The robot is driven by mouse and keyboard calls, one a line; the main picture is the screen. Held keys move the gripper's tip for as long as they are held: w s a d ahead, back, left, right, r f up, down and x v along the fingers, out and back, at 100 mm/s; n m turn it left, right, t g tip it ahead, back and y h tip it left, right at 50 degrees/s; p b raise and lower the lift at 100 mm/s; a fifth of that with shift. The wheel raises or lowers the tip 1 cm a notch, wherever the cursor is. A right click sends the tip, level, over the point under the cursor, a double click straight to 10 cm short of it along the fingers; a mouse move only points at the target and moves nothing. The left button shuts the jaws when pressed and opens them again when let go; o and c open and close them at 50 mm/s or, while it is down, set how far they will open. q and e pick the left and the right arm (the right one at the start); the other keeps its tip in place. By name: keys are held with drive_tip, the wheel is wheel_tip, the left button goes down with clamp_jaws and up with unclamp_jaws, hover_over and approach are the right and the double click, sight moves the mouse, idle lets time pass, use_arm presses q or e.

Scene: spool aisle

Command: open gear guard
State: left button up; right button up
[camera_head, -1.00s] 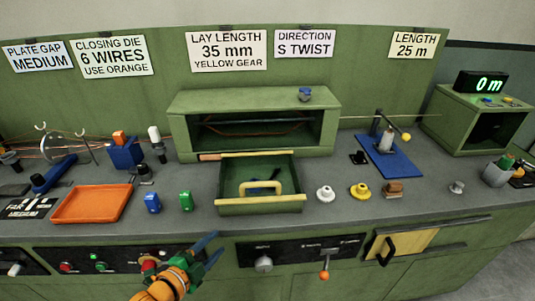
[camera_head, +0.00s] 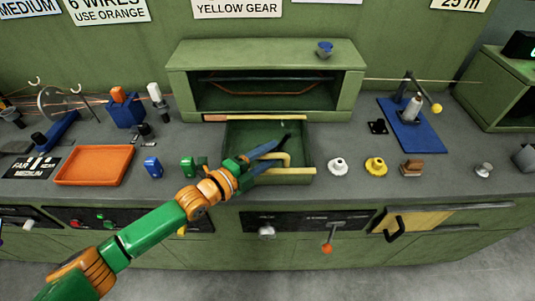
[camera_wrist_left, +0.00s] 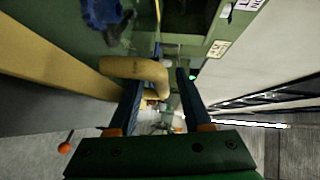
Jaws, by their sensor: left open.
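The green guard (camera_head: 238,139) lies in front of the open green housing (camera_head: 185,82), with yellow edging and a yellow loop handle (camera_head: 284,158) at its front right. My left gripper (camera_head: 270,156) reaches in from the lower left, at the handle. Its two blue fingers are apart. In the left wrist view, the handle (camera_wrist_left: 135,68) crosses close to the left finger, and its bent end shows in the gap between the fingers. I cannot tell whether they touch. My right gripper is not in view.
An orange tray (camera_head: 94,166) and a blue block (camera_head: 153,167) are on the left of the bench. White (camera_head: 337,167) and yellow (camera_head: 375,167) knob-shaped pieces stand to the right of the guard. A blue plate (camera_head: 414,128) with a spindle is farther right.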

use_arm(q)
drive_tip(key=shift+s+a, duration=0.1)
drive_tip(key=shift+s, duration=0.05)
clamp_jaws()
idle(1.1)
